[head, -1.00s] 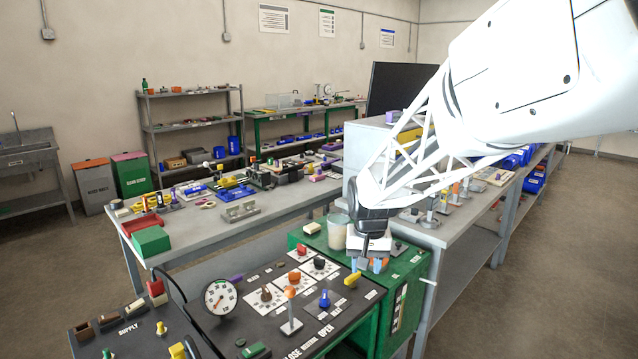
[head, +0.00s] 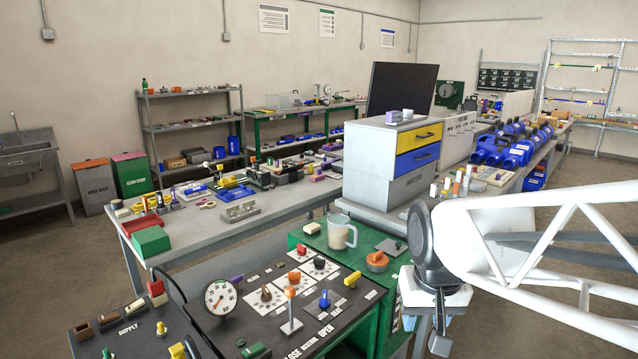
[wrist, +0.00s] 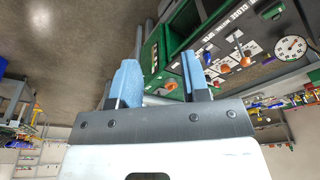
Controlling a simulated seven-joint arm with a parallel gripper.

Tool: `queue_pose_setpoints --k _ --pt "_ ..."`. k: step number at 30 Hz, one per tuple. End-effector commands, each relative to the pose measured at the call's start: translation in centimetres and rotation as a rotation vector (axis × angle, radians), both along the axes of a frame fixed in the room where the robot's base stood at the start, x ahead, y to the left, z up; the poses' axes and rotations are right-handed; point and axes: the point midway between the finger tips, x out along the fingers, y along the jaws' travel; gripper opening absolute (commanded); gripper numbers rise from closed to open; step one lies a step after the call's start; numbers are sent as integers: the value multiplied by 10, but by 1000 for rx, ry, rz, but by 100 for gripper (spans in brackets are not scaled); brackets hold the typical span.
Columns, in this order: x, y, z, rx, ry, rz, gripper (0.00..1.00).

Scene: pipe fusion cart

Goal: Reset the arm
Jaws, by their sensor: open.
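My white arm comes in from the right in the head view, with my gripper (head: 424,318) at its end, right of the green cart (head: 385,318). In the wrist view my gripper (wrist: 160,85) shows two blue fingertips apart with nothing between them. Beyond the fingers, that view shows the green cart (wrist: 153,58) and its dark control panel (wrist: 235,50). In the head view the panel (head: 265,340) carries a gauge (head: 221,297), a lever with an orange knob (head: 290,310) and several coloured knobs.
A clear pitcher (head: 341,232) and an orange knob-like part (head: 377,260) sit on the cart top. Behind stand a workbench (head: 280,210) with tools and a drawer cabinet (head: 371,165) with yellow and blue drawers. Open floor (head: 560,190) shows at the right.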

Motion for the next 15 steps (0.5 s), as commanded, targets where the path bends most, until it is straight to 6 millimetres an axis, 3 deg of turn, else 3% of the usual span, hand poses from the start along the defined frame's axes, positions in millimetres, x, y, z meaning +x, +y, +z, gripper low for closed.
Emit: queue_pose_setpoints --k 9,15 --pt "-71 -11 -7 -8 -31 9 43" --pt "-95 -14 -12 -11 -42 13 43"
